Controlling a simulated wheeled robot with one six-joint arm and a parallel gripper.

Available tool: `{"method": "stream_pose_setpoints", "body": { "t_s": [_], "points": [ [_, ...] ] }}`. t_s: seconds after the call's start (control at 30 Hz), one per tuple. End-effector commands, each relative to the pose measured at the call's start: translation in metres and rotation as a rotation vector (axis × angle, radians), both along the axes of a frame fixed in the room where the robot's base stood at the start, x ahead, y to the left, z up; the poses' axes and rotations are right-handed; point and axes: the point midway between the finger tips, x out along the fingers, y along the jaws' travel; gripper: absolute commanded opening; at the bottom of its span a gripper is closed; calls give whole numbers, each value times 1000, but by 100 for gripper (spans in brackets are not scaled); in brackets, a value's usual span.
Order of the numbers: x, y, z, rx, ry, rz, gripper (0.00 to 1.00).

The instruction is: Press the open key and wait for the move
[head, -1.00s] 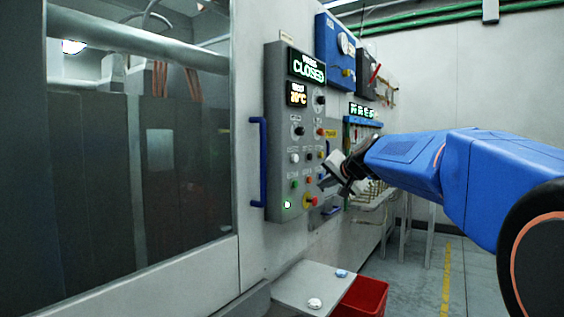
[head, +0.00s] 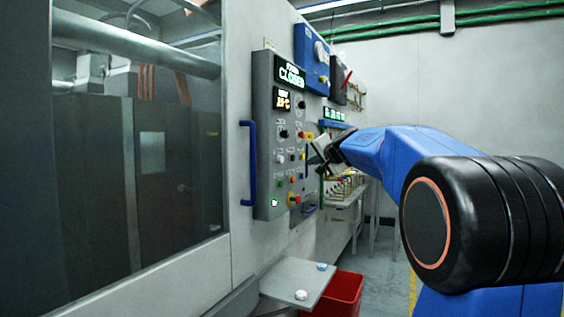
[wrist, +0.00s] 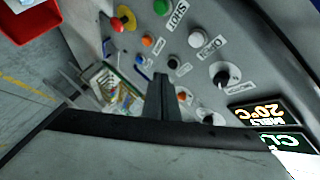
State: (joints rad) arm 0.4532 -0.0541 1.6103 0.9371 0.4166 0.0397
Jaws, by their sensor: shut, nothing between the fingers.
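The grey key panel (head: 264,170) stands on the machine front, with a lit display (head: 291,74) reading CLOSED. A white key (head: 280,158) sits on its left side; in the wrist view that white key (wrist: 195,40) has a label that seems to read OPEN, though it is blurred. My gripper (head: 318,160) is shut and empty, just right of the panel. In the wrist view its fingertips (wrist: 161,78) show in front of the panel, near a black key (wrist: 173,62); contact cannot be told.
A red and yellow stop button (head: 293,199) is low on the panel. A blue handle (head: 251,163) stands out left of it, beside the machine's glass door (head: 170,170). A small shelf (head: 290,280) and a red bin (head: 345,292) are below. Floor at right is open.

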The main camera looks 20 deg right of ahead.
Motion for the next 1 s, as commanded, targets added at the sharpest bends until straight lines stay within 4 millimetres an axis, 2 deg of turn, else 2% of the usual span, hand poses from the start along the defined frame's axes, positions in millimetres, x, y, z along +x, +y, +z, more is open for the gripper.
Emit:
{"method": "stream_pose_setpoints", "body": {
  "t_s": [0.6, 1.0],
  "points": [
    [53, 41, -1, -1, 1, 2, 0],
    [67, 52, 0, 0, 1, 1, 0]
  ]
}}
